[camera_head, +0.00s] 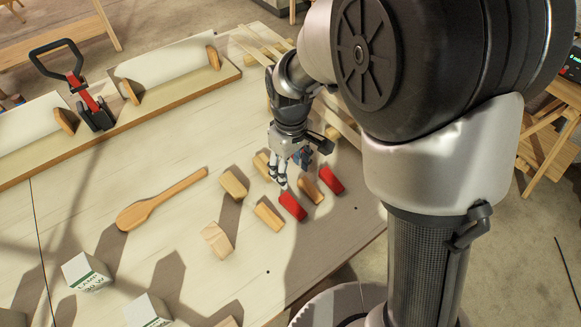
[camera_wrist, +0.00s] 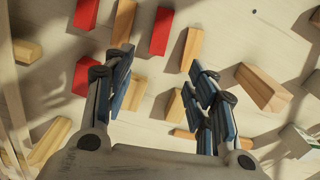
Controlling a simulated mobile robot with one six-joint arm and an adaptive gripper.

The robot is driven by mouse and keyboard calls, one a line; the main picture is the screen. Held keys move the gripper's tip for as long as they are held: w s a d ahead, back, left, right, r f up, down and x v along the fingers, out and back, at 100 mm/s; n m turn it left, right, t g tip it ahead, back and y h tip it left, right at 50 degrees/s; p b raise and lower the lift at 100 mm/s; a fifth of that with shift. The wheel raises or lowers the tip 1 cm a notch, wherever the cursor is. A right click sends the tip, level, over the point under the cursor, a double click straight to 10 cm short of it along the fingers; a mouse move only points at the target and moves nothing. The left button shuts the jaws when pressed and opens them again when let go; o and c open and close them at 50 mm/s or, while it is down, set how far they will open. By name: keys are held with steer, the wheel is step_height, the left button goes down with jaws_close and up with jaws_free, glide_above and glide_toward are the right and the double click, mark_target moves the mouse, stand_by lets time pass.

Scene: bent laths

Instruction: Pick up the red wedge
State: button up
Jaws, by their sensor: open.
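Two red wedges, a nearer one (camera_head: 292,206) and one farther right (camera_head: 325,180), lie on the pale bench top in the head view. The wrist view shows three red pieces: one at the top left (camera_wrist: 86,14), one at the top centre (camera_wrist: 161,30) and one at left (camera_wrist: 86,76), partly behind a finger. My gripper (camera_head: 279,178) is above the bench among the wooden blocks, just left of the red wedges. In the wrist view its fingers (camera_wrist: 161,75) are spread apart, with nothing held. Its height above the pieces is hard to tell.
Several tan wooden blocks (camera_head: 233,184) lie close around the red pieces. A wooden spoon (camera_head: 160,201) lies left of them. White cartons (camera_head: 86,272) stand at the front left. My arm hides part of the bench.

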steer(key=b, duration=0.3)
glide_above(291, 203)
step_height(291, 203, down, 10)
steer(key=shift+s+a+f, duration=0.1)
steer(key=shift+f, duration=0.15)
steer(key=shift+f+b, duration=1.05)
steer(key=shift+f, duration=2.1)
steer(key=shift+r, duration=0.1)
steer(key=shift+c, duration=0.4)
steer(key=c, duration=1)
steer(key=shift+r, duration=0.1)
steer(key=shift+c, duration=0.2)
